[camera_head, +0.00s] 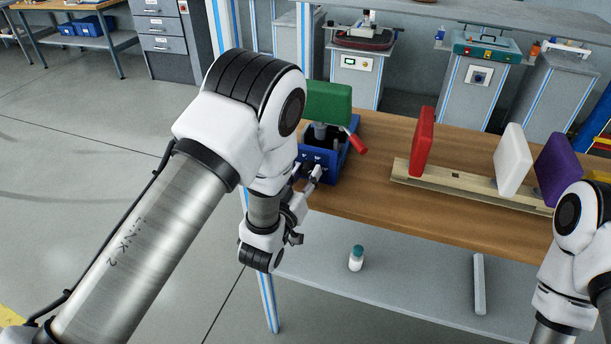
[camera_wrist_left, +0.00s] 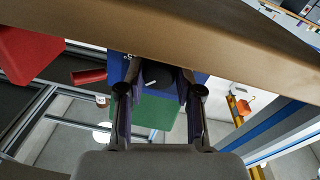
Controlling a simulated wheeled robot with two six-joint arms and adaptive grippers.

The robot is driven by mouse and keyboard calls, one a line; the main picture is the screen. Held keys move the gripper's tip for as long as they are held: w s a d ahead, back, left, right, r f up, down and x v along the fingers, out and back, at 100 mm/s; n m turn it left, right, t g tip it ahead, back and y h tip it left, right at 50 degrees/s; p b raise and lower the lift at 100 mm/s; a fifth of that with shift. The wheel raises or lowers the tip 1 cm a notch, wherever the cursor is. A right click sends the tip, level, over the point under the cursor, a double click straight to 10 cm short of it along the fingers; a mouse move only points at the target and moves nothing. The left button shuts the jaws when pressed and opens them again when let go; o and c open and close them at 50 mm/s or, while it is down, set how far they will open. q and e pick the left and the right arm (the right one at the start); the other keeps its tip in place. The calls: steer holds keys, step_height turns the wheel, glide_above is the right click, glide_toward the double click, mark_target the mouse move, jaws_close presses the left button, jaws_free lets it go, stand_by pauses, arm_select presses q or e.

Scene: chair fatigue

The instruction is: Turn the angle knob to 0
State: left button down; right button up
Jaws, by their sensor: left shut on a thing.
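The blue fixture (camera_head: 352,136) stands at the left end of the wooden table, with a green pad (camera_head: 327,101) on top and a red handle (camera_head: 357,144) on its right side. My left gripper (camera_head: 314,172) is at the fixture's front face. In the left wrist view, a dark round knob (camera_wrist_left: 158,73) with a short white mark sits on the blue face between the fingertips of my left gripper (camera_wrist_left: 157,88). The gripper is shut on the knob. The knob's angle scale cannot be read. My right arm shows at the right edge; its gripper is out of view.
A wooden rail (camera_head: 403,174) with a red pad (camera_head: 422,142), a white pad (camera_head: 511,160) and a purple pad (camera_head: 558,166) lies right of the fixture. A small bottle (camera_head: 356,259) and a grey bar (camera_head: 479,284) are on the lower shelf. Bare tabletop lies between fixture and rail.

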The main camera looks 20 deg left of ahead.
arm_select(q)
steer(key=n, duration=0.4)
steer(key=shift+y, duration=0.3)
steer(key=n, duration=0.3)
steer(key=shift+d+n, duration=0.1)
steer(key=shift+n, duration=0.3)
steer(key=n+y+p, duration=0.1)
steer(key=n, duration=0.3)
steer(key=n+p, duration=0.2)
steer(key=n, duration=0.2)
steer(key=shift+r+y, duration=0.1)
steer(key=shift+y, duration=0.3)
steer(key=n+p, duration=0.3)
steer(key=n, duration=0.3)
steer(key=shift+r+n+y, duration=0.1)
steer(key=shift+n+y, duration=0.2)
steer(key=n+p, duration=0.2)
steer(key=n, duration=0.1)
steer(key=shift+d+n+p, duration=0.1)
steer(key=shift+n+p, duration=0.2)
steer(key=shift+p, duration=0.1)
steer(key=shift+n+g+p, duration=0.3)
steer(key=shift+n+p, duration=0.35)
steer(key=shift+n, duration=0.55)
steer(key=shift+f, duration=0.2)
